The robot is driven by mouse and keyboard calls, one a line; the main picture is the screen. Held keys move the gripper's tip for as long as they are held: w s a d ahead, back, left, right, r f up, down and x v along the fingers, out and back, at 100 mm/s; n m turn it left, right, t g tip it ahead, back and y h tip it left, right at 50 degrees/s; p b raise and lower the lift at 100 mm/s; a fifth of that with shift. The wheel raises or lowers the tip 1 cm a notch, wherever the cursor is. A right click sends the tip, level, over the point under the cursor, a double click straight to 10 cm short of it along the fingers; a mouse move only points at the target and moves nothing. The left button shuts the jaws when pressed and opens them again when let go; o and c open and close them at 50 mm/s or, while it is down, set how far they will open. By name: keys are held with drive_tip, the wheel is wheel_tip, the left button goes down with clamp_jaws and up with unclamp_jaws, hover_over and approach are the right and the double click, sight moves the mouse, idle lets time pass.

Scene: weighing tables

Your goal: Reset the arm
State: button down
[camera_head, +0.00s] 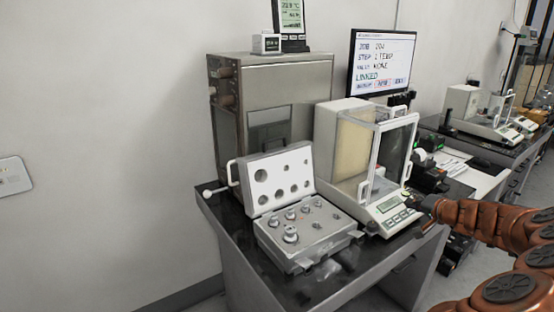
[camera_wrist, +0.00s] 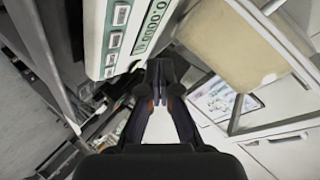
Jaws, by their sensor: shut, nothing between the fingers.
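My arm is orange-brown and reaches in from the right in the head view. My gripper (camera_head: 412,199) is at the front right corner of the near balance (camera_head: 392,214), close to its keypad. In the wrist view my gripper (camera_wrist: 159,97) is shut with nothing between its fingers. The fingertips lie close to the balance's front panel (camera_wrist: 112,40), which has a lit display and buttons. I cannot tell whether they touch it.
An open weight case (camera_head: 300,262) with several metal weights sits left of the balance on the dark table (camera_head: 232,228). A metal cabinet (camera_head: 290,85) stands behind. A monitor (camera_head: 382,62) is on the wall. A second balance (camera_head: 480,125) stands on a further table at right.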

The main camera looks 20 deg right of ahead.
drive_tip(key=w+a+r+n+g+y+p, duration=0.1)
drive_tip(key=a+r+n+y, duration=0.15)
drive_tip(key=a, duration=0.75)
drive_tip(key=a+r+n+g+y, duration=0.15)
drive_tip(key=a+r, duration=0.25)
drive_tip(key=a, duration=0.6)
drive_tip(key=w+a+r+n+g+y+p, duration=0.1)
drive_tip(key=a+r+n+y, duration=0.2)
drive_tip(key=a, duration=0.7)
drive_tip(key=s+a+n+g, duration=0.2)
drive_tip(key=s+a, duration=0.3)
drive_tip(key=a, duration=0.4)
drive_tip(key=s+a+f+n+g+h+p, duration=0.1)
drive_tip(key=s+a+n+g, duration=0.15)
drive_tip(key=s+a, duration=0.45)
drive_tip(key=s+a+f+n+g+h+p, duration=0.15)
drive_tip(key=s+a+g, duration=0.25)
drive_tip(key=s, duration=0.7)
drive_tip(key=s+d+g+h, duration=0.1)
drive_tip(key=s+d+h, duration=0.1)
drive_tip(key=s, duration=0.6)
drive_tip(key=s+d+f+m+g+h+p, duration=0.1)
drive_tip(key=s+d, duration=0.3)
drive_tip(key=s, duration=0.4)
drive_tip(key=shift+s+f+m+g+h+p, duration=0.15)
drive_tip(key=shift+s+m+g+h+p, duration=0.2)
drive_tip(key=shift+h, duration=0.2)
drive_tip(key=shift+w+a, duration=0.1)
